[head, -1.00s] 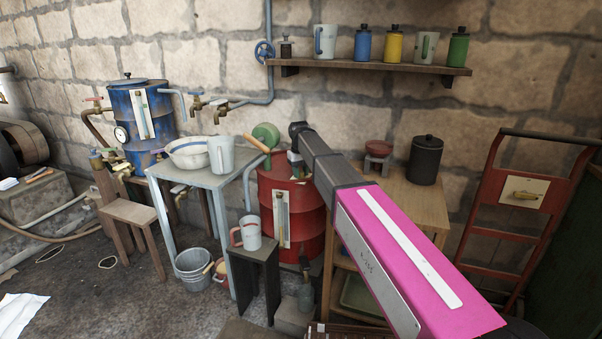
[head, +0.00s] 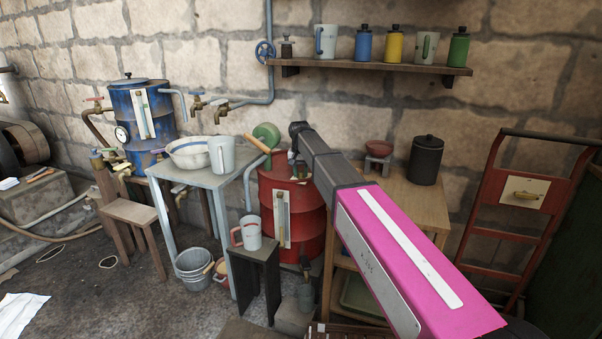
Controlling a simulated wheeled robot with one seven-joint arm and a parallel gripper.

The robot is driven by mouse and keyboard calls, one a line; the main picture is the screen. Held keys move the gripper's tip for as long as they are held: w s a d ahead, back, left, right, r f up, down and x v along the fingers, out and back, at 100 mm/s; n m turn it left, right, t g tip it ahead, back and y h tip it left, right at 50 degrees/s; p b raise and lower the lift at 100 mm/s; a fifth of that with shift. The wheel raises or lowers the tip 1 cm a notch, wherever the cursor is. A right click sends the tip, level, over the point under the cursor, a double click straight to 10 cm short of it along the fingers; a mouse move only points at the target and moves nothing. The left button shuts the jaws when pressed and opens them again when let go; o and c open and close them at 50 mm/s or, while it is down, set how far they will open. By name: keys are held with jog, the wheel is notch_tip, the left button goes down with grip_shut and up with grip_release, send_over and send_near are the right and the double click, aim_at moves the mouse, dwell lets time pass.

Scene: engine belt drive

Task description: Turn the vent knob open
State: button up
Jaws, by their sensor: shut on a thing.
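The red drum (head: 308,228) stands on the floor behind the small dark stool, with a pale sight gauge on its front. My arm reaches in from the lower right, and its dark wrist bends down over the drum's top. My gripper (head: 293,164) is low at the drum's lid, small in view and partly hidden by my wrist. It is shut on the vent knob at the lid. The knob is hidden behind the jaws, so its turn angle cannot be read.
A green funnel-like vessel with a wooden handle (head: 257,143) is close left of my gripper. A grey table (head: 200,178) holds a bowl and mug. A mug (head: 250,233) stands on the dark stool. A wooden stand with a black canister (head: 425,160) is to the right.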

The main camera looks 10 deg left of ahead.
aim_at(301, 172)
jog(key=shift+w, duration=0.1)
jog(key=o, duration=0.9)
jog(key=shift+o, duration=0.2)
jog(key=shift+r, duration=0.1)
notch_tip(301, 172, up, 11)
jog(key=shift+f, duration=0.2)
